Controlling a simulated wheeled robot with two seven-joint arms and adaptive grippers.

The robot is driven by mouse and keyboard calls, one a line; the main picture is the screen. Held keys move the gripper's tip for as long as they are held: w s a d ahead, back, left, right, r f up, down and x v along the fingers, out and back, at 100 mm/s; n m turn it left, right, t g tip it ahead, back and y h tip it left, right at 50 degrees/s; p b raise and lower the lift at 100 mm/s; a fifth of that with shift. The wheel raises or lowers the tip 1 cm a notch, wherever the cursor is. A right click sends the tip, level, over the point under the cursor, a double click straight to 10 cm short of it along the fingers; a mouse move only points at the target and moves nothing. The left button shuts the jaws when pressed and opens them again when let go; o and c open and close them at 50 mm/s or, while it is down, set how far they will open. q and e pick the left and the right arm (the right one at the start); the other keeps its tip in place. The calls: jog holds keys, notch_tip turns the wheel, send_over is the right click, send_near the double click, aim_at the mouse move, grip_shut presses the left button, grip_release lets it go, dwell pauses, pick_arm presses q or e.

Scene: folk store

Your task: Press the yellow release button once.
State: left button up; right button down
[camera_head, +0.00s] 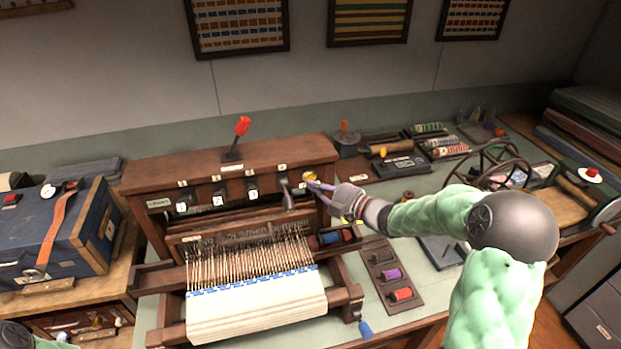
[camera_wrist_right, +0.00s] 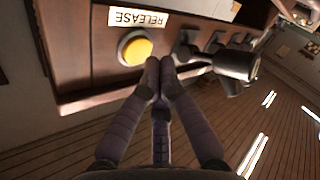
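The yellow release button (camera_head: 309,176) sits on the front panel of the wooden loom (camera_head: 220,160), at its right end. In the right wrist view the round yellow button (camera_wrist_right: 135,47) shows under an upside-down "RELEASE" label (camera_wrist_right: 138,18). My right gripper (camera_head: 318,187) is beside the button. In the wrist view its fingertips (camera_wrist_right: 160,68) are together, with nothing seen between them, just right of and below the button. I cannot tell whether they touch it. The left gripper is not seen; only a bit of my left arm shows at the lower left corner.
A black lever (camera_head: 287,194) stands out left of the button, close to my right fingers. A red-topped lever (camera_head: 239,135) rises from the loom's top. Spools (camera_head: 400,294) lie on a tray at right. A blue case (camera_head: 62,235) stands at left.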

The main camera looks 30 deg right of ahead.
jog(key=shift+w, duration=0.1)
dwell(0.7)
jog(key=shift+w+d, duration=0.15)
jog(key=shift+w, duration=0.15)
jog(key=shift+w+d, duration=0.1)
jog(key=shift+w, duration=0.3)
dwell(0.8)
jog(key=shift+s, duration=0.15)
dwell(0.3)
jog(key=shift+s+a+b, duration=0.25)
jog(key=shift+s+b, duration=0.15)
jog(key=shift+s, duration=0.3)
jog(key=s, duration=0.2)
jog(key=s+a, duration=0.1)
jog(key=s, duration=0.1)
jog(key=shift+s+b, duration=0.3)
jog(key=shift+s, duration=0.1)
